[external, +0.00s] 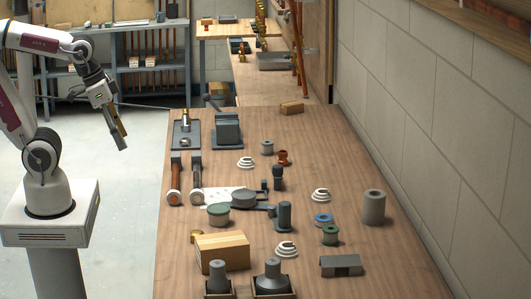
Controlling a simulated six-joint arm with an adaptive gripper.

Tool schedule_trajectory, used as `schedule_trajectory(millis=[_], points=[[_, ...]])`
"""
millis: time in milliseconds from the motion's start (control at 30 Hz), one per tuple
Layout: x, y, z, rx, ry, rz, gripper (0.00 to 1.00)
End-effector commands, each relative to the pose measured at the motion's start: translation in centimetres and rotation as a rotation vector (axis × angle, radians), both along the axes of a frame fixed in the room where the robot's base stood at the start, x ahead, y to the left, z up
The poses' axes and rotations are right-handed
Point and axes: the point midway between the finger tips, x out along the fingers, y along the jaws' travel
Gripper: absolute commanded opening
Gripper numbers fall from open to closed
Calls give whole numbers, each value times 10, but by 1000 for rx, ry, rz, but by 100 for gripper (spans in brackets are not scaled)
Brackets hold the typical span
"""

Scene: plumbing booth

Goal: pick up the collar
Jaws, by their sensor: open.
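No single thing on the long wooden bench (300,125) is plainly the collar. Small ring-like pieces that might be it are a copper-orange fitting (283,157) near the middle, a blue ring (323,219) to the right, and a brass piece (196,236) partly hidden behind a cardboard box. Several white stepped or coiled pieces (287,249) also lie on the bench. My gripper (120,140) is open and points down over the floor, left of the bench and well apart from everything on it. I see nothing between its fingers.
A block wall (430,120) bounds the right side. The bench's far middle and right front are fairly clear.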

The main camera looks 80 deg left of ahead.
Motion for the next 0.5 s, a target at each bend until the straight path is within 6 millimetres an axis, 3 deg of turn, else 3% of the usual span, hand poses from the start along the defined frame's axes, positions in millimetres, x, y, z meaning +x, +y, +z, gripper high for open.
schedule_trajectory(millis=[500], points=[[54, 40, -19, -40, 127, 132, 57]])
